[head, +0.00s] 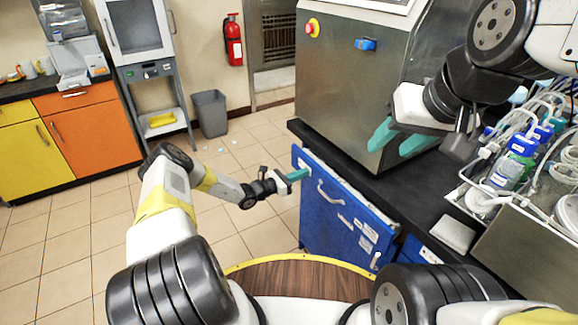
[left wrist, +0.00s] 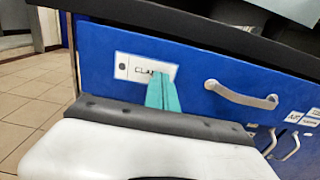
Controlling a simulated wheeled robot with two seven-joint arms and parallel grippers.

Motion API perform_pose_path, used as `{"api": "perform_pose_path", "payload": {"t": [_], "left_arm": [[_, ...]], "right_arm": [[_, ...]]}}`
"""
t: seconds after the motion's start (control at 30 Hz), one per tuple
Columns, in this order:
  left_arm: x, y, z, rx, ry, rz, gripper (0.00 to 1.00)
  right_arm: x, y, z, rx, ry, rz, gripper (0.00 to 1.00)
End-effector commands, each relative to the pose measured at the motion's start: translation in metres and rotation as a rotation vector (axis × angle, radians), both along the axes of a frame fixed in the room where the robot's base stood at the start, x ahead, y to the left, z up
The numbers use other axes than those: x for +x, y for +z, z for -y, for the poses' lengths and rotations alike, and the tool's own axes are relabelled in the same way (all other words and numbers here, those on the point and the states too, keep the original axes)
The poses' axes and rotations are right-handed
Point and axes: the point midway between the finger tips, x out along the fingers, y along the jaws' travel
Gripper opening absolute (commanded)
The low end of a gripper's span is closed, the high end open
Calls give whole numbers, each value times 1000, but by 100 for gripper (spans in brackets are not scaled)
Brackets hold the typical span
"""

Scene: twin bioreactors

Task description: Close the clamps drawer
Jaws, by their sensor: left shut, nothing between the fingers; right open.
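The clamps drawer has a blue front (head: 343,190) under the black counter. In the left wrist view, its front (left wrist: 195,66) carries a white label with "CLA" readable and a silver handle (left wrist: 242,97) to the right. My left gripper (head: 299,174) is shut and empty. Its teal fingertips (left wrist: 162,92) are at the label, covering part of it; whether they touch cannot be told. My right gripper (head: 403,140) is open and empty, above the counter before the steel machine.
The black counter (head: 408,195) carries the steel machine (head: 350,85) and a tray with blue-capped bottles (head: 515,160). A round wooden table top (head: 300,280) is close in front of me.

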Motion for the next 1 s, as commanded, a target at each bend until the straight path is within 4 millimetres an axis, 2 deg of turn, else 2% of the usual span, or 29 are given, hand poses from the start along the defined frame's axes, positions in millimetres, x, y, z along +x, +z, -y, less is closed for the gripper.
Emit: {"api": "perform_pose_path", "payload": {"t": [0.03,0.2,0.4,1.0], "left_arm": [[7,0,11,-1,-2,2,0],[25,0,36,-1,-1,1,0],[37,-1,52,0,0,0,0],[45,3,60,0,3,1,0]], "right_arm": [[0,0,0,0,0,0,44],[0,0,0,0,0,0,44],[0,0,0,0,0,0,44],[0,0,0,0,0,0,44]]}}
